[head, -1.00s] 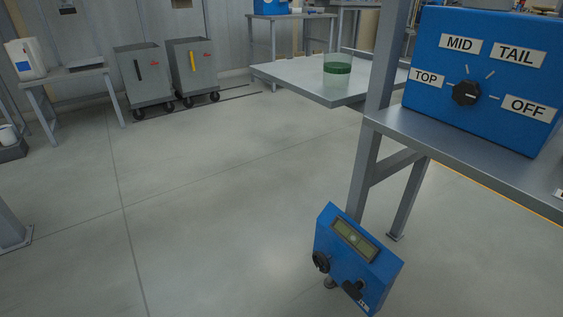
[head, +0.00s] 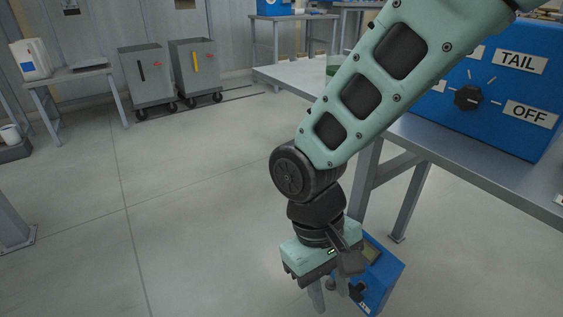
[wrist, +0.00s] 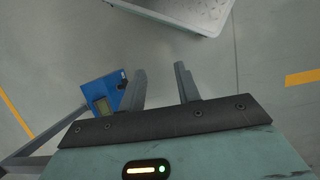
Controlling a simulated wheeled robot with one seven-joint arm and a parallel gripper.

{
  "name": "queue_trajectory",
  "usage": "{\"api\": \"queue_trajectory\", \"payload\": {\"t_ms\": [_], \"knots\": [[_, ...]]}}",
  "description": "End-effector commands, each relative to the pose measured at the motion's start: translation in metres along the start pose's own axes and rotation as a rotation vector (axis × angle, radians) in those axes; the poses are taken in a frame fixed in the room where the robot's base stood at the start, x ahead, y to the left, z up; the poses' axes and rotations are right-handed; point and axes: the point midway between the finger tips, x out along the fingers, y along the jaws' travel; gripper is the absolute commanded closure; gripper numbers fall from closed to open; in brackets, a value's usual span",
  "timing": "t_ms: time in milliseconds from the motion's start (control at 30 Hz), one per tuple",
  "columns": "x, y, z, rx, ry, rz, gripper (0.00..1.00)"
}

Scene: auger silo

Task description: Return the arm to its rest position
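My arm crosses the right half of the head view, from the upper right down to the middle. My gripper (head: 331,293) hangs at its end, fingers pointing down, in front of a small blue box. In the wrist view my gripper (wrist: 160,85) has its two fingers well apart, with only bare floor between them. It is open and empty. The small blue box (head: 386,280) with a display is partly hidden behind my gripper. In the wrist view the blue box (wrist: 98,93) shows just left of the left finger.
A bench (head: 480,165) carries a blue selector box (head: 500,90) marked TAIL and OFF, partly covered by my arm. Two grey bins (head: 146,75) are farther back. The floor (head: 200,210) at left is clear.

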Motion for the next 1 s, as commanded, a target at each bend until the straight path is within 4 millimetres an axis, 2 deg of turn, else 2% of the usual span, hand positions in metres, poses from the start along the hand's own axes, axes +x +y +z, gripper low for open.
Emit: {"api": "queue_trajectory", "payload": {"t_ms": [33, 200, 567, 867, 1000], "knots": [[-0.014, 0.005, 0.013, -0.013, 0.047, -0.03, 0.67], [-0.037, 0.017, 0.049, -0.068, 0.172, -0.076, 0.67], [-0.049, 0.037, 0.098, -0.127, 0.36, -0.058, 0.67], [-0.107, 0.039, 0.118, -0.133, 0.361, -0.058, 0.67], [-0.14, 0.04, 0.129, -0.132, 0.36, -0.058, 0.67]]}}
